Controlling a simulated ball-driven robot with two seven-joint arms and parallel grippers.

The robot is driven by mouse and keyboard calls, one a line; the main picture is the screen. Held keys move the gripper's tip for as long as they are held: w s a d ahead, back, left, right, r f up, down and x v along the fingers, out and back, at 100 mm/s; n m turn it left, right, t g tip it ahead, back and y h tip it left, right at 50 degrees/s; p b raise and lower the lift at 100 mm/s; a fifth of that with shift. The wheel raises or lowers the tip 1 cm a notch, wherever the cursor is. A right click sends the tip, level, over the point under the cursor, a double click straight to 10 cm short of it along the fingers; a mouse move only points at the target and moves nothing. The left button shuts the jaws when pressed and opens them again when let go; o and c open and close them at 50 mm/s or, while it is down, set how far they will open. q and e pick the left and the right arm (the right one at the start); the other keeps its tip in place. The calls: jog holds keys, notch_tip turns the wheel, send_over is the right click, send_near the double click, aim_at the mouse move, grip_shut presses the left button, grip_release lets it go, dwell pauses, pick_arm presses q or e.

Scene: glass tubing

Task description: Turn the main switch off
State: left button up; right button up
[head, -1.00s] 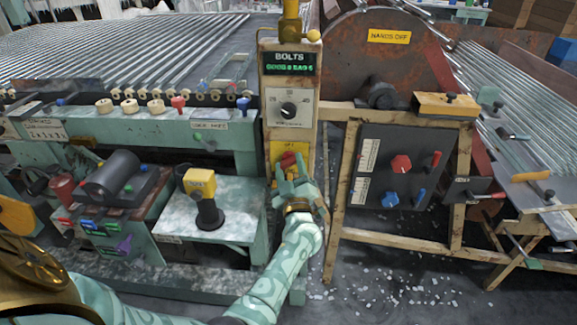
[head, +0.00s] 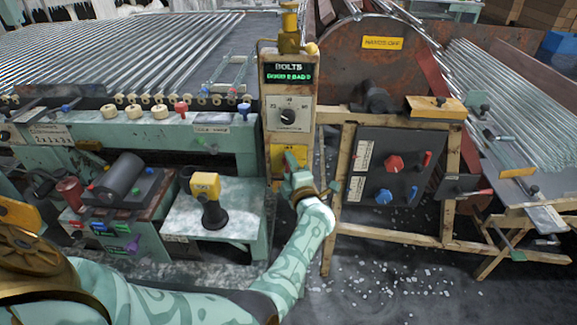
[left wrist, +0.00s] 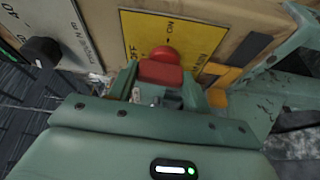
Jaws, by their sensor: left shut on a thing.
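The main switch has a red handle (left wrist: 162,68) on a yellow plate (left wrist: 205,38) marked ON and OFF, seen in the left wrist view. ON stands beyond the red hub and OFF to its left. My left gripper (left wrist: 160,88) is shut on the red handle, a finger on either side. I cannot tell exactly which mark the handle points to. My right gripper is not in view.
Above the plate are a dial (head: 288,116) and a BOLTS display (head: 288,73). A dark panel (head: 390,170) with red and blue knobs stands to the right.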

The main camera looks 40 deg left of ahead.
pick_arm(q)
jog(key=shift+n, duration=0.5)
jog(key=shift+f, duration=0.1)
jog(key=o, duration=1)
jog(key=shift+d+p, duration=0.1)
jog(key=shift+p, duration=0.2)
